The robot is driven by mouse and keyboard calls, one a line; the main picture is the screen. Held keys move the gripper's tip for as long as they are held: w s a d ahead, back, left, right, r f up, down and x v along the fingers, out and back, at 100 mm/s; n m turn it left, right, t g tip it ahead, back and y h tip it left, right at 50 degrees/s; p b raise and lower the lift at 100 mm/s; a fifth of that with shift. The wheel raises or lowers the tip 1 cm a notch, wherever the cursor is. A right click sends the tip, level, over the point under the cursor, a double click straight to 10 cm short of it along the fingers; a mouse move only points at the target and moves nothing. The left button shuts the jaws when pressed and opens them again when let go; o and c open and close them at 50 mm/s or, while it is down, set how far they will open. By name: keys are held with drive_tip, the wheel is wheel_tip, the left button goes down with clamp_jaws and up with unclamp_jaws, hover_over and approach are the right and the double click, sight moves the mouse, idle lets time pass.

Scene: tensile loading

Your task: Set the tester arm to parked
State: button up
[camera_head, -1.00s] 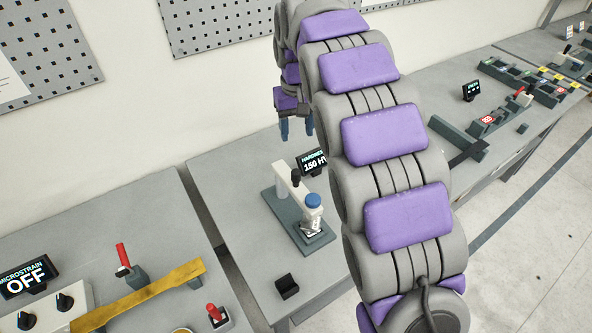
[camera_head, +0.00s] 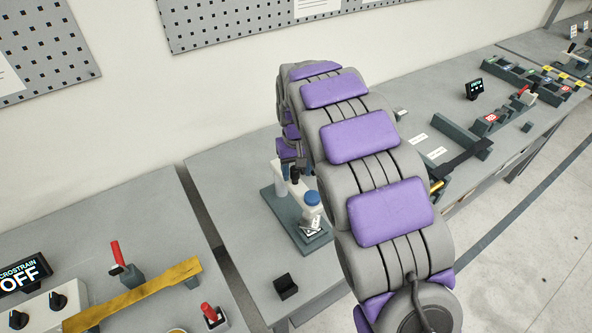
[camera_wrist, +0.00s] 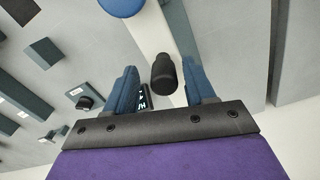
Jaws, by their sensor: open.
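The hardness tester stands on the middle bench with a dark base (camera_head: 282,208), a white arm and a blue cap (camera_head: 312,198). In the wrist view its white arm (camera_wrist: 180,30) runs up the picture, with the blue cap (camera_wrist: 121,6) at the top edge and a black knob (camera_wrist: 163,72) on the arm. My gripper (camera_wrist: 160,82) is open, with one blue finger on each side of the knob and gaps showing. In the head view my gripper (camera_head: 289,168) is over the tester's rear end, with its fingers partly hidden.
A small black block (camera_head: 286,286) sits near the bench's front edge. A lit display (camera_wrist: 143,98) is close beside my left finger in the wrist view. The left bench holds a yellow bar (camera_head: 135,295) and red-handled levers. Several fixtures stand on the right.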

drive_tip(key=shift+a, duration=0.3)
drive_tip(key=shift+a+f, duration=0.1)
drive_tip(key=shift+a, duration=0.05)
drive_tip(key=shift+c, duration=1.1)
drive_tip(key=shift+d, duration=0.2)
drive_tip(key=c, duration=0.4)
clamp_jaws()
